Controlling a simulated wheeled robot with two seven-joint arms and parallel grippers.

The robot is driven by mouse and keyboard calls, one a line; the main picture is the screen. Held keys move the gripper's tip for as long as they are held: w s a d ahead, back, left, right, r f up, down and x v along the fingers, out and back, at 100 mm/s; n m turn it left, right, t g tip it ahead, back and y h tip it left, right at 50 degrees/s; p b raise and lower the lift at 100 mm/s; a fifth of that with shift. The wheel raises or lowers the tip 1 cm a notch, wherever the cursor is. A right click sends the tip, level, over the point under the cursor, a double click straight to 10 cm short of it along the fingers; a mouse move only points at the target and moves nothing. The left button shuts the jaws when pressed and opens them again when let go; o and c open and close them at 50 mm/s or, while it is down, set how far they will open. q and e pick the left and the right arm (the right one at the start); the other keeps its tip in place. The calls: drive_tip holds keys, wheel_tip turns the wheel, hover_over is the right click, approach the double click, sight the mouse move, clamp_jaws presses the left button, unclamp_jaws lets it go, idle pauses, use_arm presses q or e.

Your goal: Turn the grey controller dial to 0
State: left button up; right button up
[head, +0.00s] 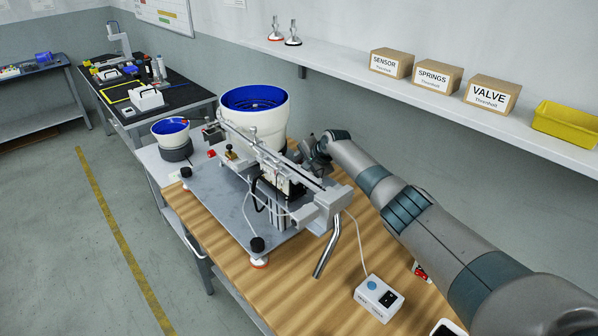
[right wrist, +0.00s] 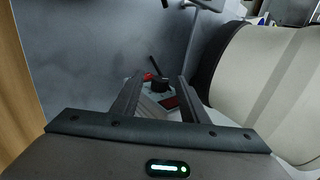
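In the right wrist view, a small grey controller (right wrist: 150,103) with a black knob-like dial (right wrist: 160,83), a red switch and a dark red display shows between my fingers. The dial's pointer and the display's digits are too small to read. My right gripper (right wrist: 159,79) is open, with one finger on each side of the dial in the picture; I cannot tell whether either touches it. In the head view, my right gripper (head: 310,150) reaches behind the gantry beside the large bowl feeder, and the grey controller is hidden there. My left gripper is not in view.
The large white bowl feeder (head: 254,118) with a blue inside stands close to my right gripper. The gantry rail (head: 270,157) runs in front of it. A white box with a blue knob (head: 379,298) sits on the wooden bench. A shelf (head: 345,62) runs along the wall.

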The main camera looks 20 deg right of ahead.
drive_tip(key=shift+s+d+r, duration=0.1)
drive_tip(key=shift+r, duration=0.1)
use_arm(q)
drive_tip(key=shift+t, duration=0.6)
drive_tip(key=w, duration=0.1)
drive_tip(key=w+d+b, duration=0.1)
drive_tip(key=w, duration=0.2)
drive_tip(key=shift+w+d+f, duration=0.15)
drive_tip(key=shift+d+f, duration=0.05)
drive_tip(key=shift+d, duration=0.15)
use_arm(e)
drive_tip(key=v, duration=1.7)
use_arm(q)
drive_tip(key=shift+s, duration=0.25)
